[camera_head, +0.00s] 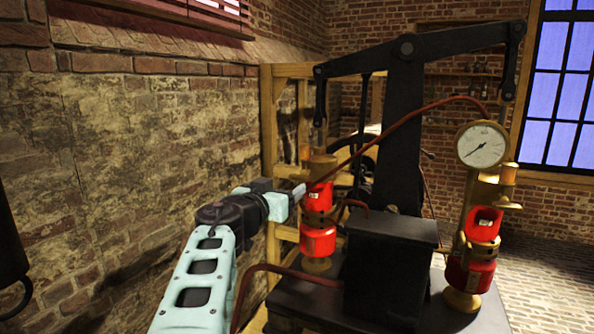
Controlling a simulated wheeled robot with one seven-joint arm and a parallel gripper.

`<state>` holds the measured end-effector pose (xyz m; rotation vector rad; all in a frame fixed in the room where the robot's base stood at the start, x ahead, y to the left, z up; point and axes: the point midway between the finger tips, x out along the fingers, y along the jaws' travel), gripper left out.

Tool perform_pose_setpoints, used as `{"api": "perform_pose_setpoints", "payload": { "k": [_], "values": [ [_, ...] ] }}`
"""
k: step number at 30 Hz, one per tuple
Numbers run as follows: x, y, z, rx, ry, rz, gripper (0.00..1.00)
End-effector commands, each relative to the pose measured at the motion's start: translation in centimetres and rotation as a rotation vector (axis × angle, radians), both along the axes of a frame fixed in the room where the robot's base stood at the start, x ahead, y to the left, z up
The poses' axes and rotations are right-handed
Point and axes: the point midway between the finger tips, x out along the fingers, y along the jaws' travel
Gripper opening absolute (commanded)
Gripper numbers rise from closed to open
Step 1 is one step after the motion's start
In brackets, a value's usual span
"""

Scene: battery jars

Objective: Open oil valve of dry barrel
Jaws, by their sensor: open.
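Two red barrels with brass fittings stand on a dark machine base. The left barrel (318,242) is behind and beside my gripper, and the right barrel (470,276) stands under a round gauge (482,145). A brass cup (321,163) tops the left barrel, and another brass cup (508,176) sits beside the gauge. I cannot tell which barrel is dry, nor make out an oil valve handle clearly. My gripper (299,193) is open, its tip close to the left barrel's upper red part; I cannot tell whether it touches.
A black beam (405,100) on a post rises between the barrels. A dark box (388,270) stands in front of the post. Reddish hoses (395,125) cross over the machine. A wooden frame (268,150) and brick wall (120,150) lie to the left.

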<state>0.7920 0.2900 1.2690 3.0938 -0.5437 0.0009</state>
Motion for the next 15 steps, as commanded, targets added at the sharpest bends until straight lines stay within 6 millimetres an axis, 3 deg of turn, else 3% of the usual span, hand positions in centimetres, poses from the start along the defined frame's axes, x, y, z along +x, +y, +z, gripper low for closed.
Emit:
{"api": "perform_pose_setpoints", "payload": {
  "k": [6, 15],
  "values": [
    [4.3, -1.6, 0.4, -0.002, 0.001, -0.001, 0.69],
    [7.4, -2.7, 0.1, -0.001, 0.001, 0.001, 0.69]
  ]
}}
